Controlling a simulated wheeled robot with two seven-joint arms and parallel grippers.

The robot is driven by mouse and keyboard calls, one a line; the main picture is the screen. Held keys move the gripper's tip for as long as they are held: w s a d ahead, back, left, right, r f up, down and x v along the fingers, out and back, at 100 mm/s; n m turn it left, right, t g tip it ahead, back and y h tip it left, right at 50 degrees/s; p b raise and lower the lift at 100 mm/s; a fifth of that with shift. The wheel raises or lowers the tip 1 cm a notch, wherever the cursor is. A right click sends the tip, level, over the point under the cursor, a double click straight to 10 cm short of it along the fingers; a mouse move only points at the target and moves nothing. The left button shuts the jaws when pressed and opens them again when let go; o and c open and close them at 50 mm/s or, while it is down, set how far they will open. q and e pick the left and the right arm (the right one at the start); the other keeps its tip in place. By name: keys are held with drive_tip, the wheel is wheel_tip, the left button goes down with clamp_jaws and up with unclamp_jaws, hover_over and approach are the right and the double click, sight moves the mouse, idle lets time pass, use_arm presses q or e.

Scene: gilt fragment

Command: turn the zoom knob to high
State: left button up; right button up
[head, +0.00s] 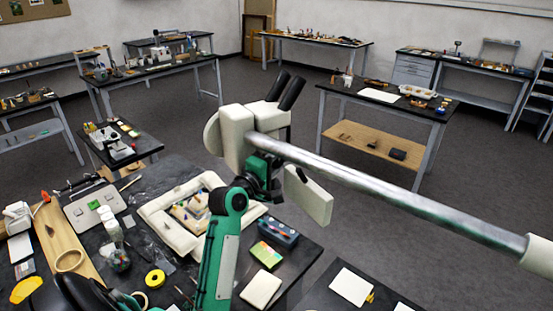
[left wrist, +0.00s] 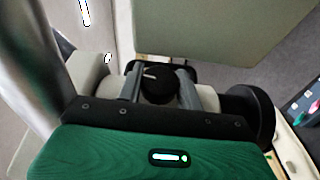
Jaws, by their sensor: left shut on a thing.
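The stereo microscope (head: 236,135) has a cream body with two black eyepieces and hangs on a long metal boom arm (head: 390,182). The zoom knob (left wrist: 158,88) is black and round, with a small white mark near its top left edge in the left wrist view. My left gripper (left wrist: 159,88) is shut on the knob, one finger on each side of it. In the head view my left gripper (head: 264,178) is under the microscope body, beside the boom, and the knob is hidden there. My right gripper is not in view.
Below, the near bench holds a cream padded frame (head: 158,215) with a gilt piece inside, a blue box (head: 278,233), a yellow tape roll (head: 155,279) and a white pad (head: 260,289). A flat cream panel (head: 308,195) hangs right of my gripper. The boom blocks space to the right.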

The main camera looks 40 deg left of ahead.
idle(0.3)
use_arm(q)
drive_tip(key=o, duration=1)
drive_tip(key=shift+c, duration=0.2)
drive_tip(key=shift+s, duration=0.25)
drive_tip(key=s+b, duration=0.5)
drive_tip(key=s, duration=0.8)
drive_tip(key=shift+s+d+b, duration=0.2)
drive_tip(key=shift+d+b, duration=0.1)
drive_tip(key=shift+b, duration=0.1)
